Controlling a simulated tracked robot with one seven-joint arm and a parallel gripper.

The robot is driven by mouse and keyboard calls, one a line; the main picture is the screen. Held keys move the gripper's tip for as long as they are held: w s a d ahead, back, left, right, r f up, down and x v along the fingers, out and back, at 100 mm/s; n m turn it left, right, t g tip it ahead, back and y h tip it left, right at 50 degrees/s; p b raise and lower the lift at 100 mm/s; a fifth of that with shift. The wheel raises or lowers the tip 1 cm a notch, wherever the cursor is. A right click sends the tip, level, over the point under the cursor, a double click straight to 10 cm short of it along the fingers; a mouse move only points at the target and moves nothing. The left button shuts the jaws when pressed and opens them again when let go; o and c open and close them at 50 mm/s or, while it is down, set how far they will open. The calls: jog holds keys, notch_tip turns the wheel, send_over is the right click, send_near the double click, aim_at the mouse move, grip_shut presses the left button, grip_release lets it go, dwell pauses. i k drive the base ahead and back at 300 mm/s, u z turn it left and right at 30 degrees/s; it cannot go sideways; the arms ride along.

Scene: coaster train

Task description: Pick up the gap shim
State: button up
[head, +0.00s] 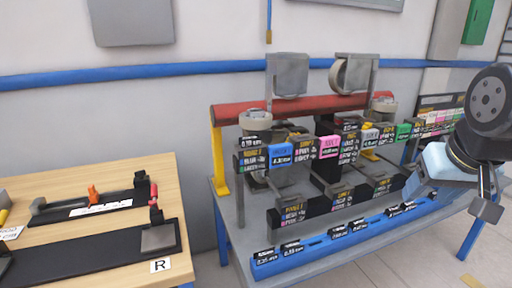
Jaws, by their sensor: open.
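My gripper (484,197) is at the right, raised above the right end of the grey table (225,208). Its fingers point down, open, and nothing shows between them. A long blue rack (345,242) lies along the table's front edge, to the left of and below my gripper. Several small dark tags with white print stand along the rack, such as one at its left end (264,254) and one near the middle (338,231). They may be shims, but I cannot tell which is the gap shim. My arm hides the area behind my gripper.
A coaster train fixture with a red tube (240,113), grey wheels and several labelled blocks fills the grey table behind the rack. A wooden table (100,205) with black trays stands at the left, apart from it. Bare floor shows at the lower right.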

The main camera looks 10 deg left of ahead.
aim_at(253, 141)
jog(key=z, duration=0.2)
jog(key=i, duration=0.15)
jog(key=u, duration=3.25)
jog(key=k, duration=1.1)
jog(key=z, duration=0.55)
jog(key=i, duration=1.25)
jog(key=z, duration=0.9)
